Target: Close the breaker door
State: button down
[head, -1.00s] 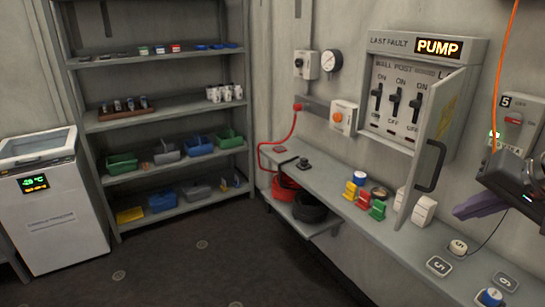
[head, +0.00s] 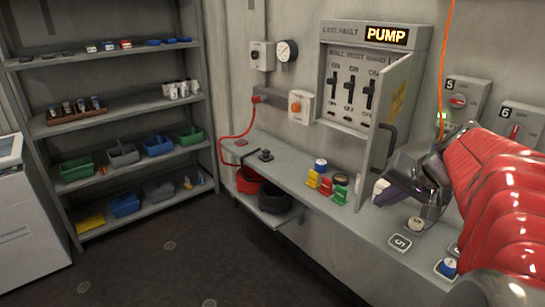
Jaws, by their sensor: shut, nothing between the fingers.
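The breaker panel (head: 337,62) is on the wall, with three black levers inside and a lit "PUMP" display on top. Its grey breaker door (head: 397,97) stands open, swung out from the panel's right side. A dark handle (head: 388,150) is on the door's lower part. My gripper (head: 380,188) is at the right, by the door's lower edge and just below the handle. Its purple fingers are shut and empty, partly hidden by the dark gripper body. I cannot tell whether they touch the door.
A wall shelf (head: 290,180) below the panel carries coloured blocks (head: 325,185), round knobs and numbered tiles (head: 399,242). An orange cable (head: 446,60) hangs near my arm. Switch boxes 5 (head: 462,100) and 6 (head: 517,125) are to the right. A storage rack (head: 120,125) stands left. The floor is clear.

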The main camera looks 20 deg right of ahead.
jog(key=shift+w+a, duration=0.6)
jog(key=shift+w, duration=0.25)
